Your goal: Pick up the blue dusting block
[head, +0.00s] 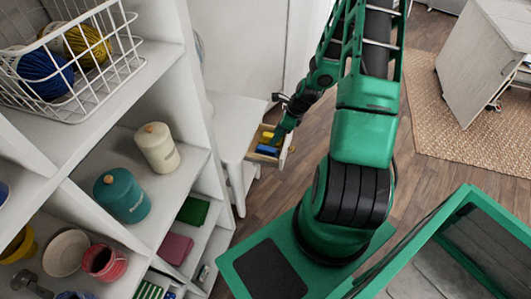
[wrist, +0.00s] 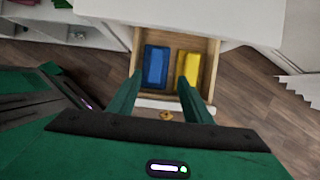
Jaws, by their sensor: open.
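The blue dusting block (wrist: 156,66) lies in the left part of an open wooden drawer (wrist: 213,65) in the wrist view. It also shows in the drawer in the head view (head: 266,151). A yellow block (wrist: 189,67) lies to its right in the same drawer, with a narrow gap between. My gripper (wrist: 160,78) is open and empty, its green fingers reaching toward the drawer. In the wrist view the fingertips appear on either side of the blue block's near end. I cannot tell how far above the block they are.
The drawer's front with a brass knob (wrist: 166,115) is on the near side. A white cabinet top (wrist: 200,18) lies behind the drawer. White shelves (head: 182,158) with canisters and bowls stand at left in the head view. Bare wooden floor (head: 262,197) shows around the drawer.

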